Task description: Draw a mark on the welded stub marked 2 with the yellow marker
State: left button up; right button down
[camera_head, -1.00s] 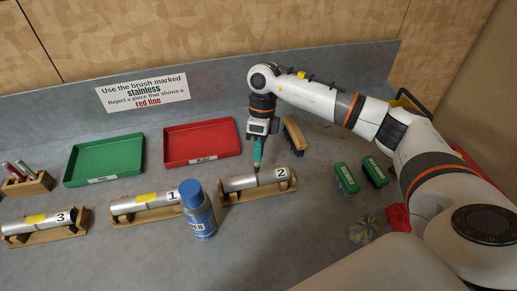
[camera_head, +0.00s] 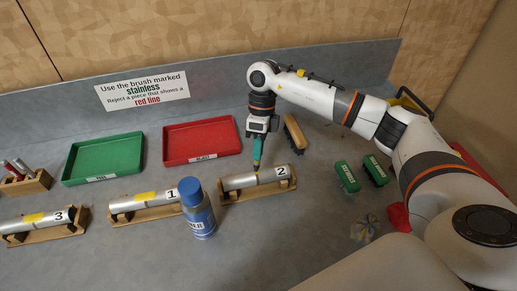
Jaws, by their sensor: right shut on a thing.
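The welded stub marked 2 (camera_head: 240,182) lies on a wooden cradle, its number at the right end. My right gripper (camera_head: 258,138) is shut on a slim teal marker-like thing (camera_head: 257,151) above this stub. The thing points down, its dark tip at the stub's middle; I cannot tell whether it touches. Its yellow colour, if any, does not show. Any mark under the tip is too small to tell. My left gripper is not in view.
Stubs marked 1 (camera_head: 127,205) and 3 (camera_head: 17,227), each with a yellow patch, lie on cradles to the left. A blue-capped bottle (camera_head: 199,217) stands close by stub 2. Behind are a green tray (camera_head: 104,158) and red tray (camera_head: 201,141). Brushes (camera_head: 347,177) lie right.

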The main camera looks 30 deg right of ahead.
jog(key=shift+w, duration=0.15)
jog(key=shift+r+p, duration=1.65)
jog(key=shift+r, duration=1.35)
